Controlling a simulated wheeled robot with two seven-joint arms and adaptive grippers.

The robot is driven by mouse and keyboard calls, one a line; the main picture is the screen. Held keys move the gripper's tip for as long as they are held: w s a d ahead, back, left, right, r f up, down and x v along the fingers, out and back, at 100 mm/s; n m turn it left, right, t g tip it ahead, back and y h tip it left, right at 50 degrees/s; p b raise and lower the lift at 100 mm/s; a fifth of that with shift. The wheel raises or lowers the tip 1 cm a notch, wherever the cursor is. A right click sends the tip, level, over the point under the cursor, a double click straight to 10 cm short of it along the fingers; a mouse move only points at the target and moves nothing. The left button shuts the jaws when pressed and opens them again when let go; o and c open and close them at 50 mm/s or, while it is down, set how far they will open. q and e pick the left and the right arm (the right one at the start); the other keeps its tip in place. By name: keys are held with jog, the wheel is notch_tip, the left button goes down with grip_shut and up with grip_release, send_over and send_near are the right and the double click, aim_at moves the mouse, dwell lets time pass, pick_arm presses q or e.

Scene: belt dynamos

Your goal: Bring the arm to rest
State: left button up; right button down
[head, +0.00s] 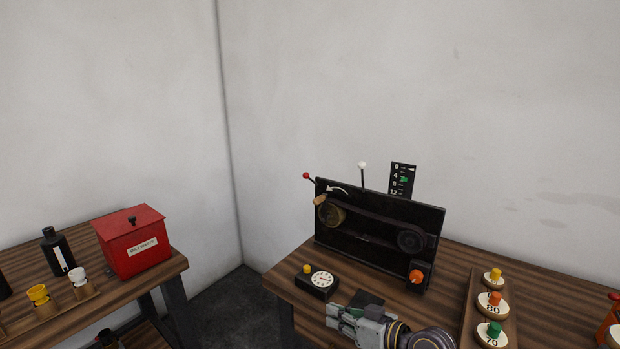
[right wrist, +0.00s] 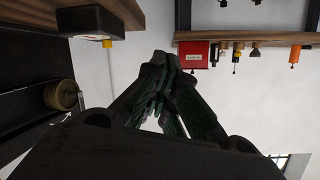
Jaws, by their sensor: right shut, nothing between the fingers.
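My right gripper (head: 345,314) is at the bottom of the head view, in front of the black belt machine and by the front of the right table. Its fingers point left, and it is shut with nothing in it. In the right wrist view the two dark fingers (right wrist: 162,85) come together at their tips. The black belt machine (head: 375,255) stands on the right table (head: 290,272), with a belt, a brass pulley (head: 333,214), a dark pulley (head: 410,238) and an orange knob (head: 416,276). My left gripper is not in view.
On the left table (head: 178,262) stand a red box (head: 132,242), a black bottle (head: 58,252) and small cups. A gap separates the tables.

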jog(key=s+d+f+m+g+h, duration=0.25)
jog(key=s+d+f+h, duration=0.25)
jog(key=s+d+f, duration=0.45)
jog(key=s+d+f+m+g+h, duration=0.25)
jog(key=s+d+f+h, duration=0.4)
jog(key=s, duration=0.55)
notch_tip(320, 180, down, 33)
jog(key=s+d+g, duration=0.1)
jog(key=s+g, duration=0.1)
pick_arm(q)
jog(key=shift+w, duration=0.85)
pick_arm(e)
jog(key=s+d+f, duration=0.3)
jog(key=s+f, duration=0.7)
jog(key=s+d+f+n, duration=0.1)
jog(key=s+d+f, duration=0.2)
jog(key=s+f, duration=0.6)
jog(key=shift+s+d+f+g, duration=0.25)
jog(key=shift+s+f+g, duration=0.15)
jog(key=shift+s, duration=0.6)
